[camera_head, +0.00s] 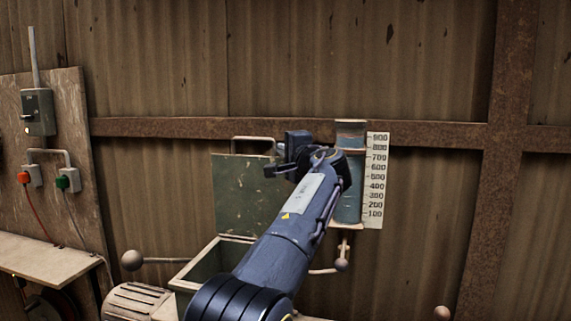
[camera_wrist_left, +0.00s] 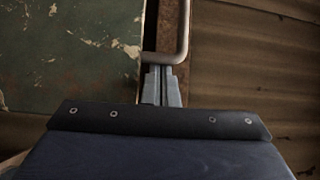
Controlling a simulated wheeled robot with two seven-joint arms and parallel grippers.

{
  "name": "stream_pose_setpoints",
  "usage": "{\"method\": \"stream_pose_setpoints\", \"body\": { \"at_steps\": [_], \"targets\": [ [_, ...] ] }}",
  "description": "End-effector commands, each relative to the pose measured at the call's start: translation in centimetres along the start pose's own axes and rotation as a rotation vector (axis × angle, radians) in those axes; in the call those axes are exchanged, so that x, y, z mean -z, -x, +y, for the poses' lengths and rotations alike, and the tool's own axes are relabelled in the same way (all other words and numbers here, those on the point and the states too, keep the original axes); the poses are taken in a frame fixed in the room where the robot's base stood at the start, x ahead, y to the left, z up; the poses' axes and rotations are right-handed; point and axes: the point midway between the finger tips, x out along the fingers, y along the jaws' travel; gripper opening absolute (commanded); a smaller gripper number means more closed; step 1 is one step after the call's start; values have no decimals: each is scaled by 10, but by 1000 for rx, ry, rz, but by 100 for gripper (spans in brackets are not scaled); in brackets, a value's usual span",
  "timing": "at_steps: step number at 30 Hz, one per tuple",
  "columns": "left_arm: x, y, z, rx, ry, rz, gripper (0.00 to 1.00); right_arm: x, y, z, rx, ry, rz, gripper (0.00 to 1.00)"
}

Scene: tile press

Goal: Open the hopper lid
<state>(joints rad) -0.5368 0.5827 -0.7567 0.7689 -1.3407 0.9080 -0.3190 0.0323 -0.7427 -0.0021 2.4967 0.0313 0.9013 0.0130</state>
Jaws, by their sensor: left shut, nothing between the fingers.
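The hopper lid (camera_head: 238,190) is a worn green panel that stands upright at the back of the hopper (camera_head: 192,271), whose box is open at the top. A pale bar handle (camera_head: 252,138) is on the lid's upper edge. My left gripper (camera_head: 279,160) is beside the lid's upper right corner. In the left wrist view the lid (camera_wrist_left: 65,50) fills the upper left, and the handle (camera_wrist_left: 184,30) bends in close to the fingertips (camera_wrist_left: 160,72). The fingers are shut with nothing between them; I cannot tell whether they touch the handle. My right gripper is out of view.
A blue cylinder (camera_head: 349,195) with a numbered scale (camera_head: 376,180) stands right of the lid, partly behind my left arm. Ball-ended levers (camera_head: 132,260) stick out near the hopper. A board with a switch box (camera_head: 38,112) and plugs is at left.

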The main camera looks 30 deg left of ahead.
Motion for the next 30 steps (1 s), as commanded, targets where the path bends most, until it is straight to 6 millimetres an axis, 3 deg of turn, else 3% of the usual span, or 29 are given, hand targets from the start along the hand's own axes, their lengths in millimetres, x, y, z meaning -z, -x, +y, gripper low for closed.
{"method": "stream_pose_setpoints", "body": {
  "at_steps": [14, 24, 30],
  "targets": [
    [-1, 5, 0, 3, 3, -1, 0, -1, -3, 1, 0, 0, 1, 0],
    [0, 59, 2, 3, 4, 3, 0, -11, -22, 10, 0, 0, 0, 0],
    [-1, 77, 0, 3, 3, 0, 0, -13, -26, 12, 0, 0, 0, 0]
  ]
}}
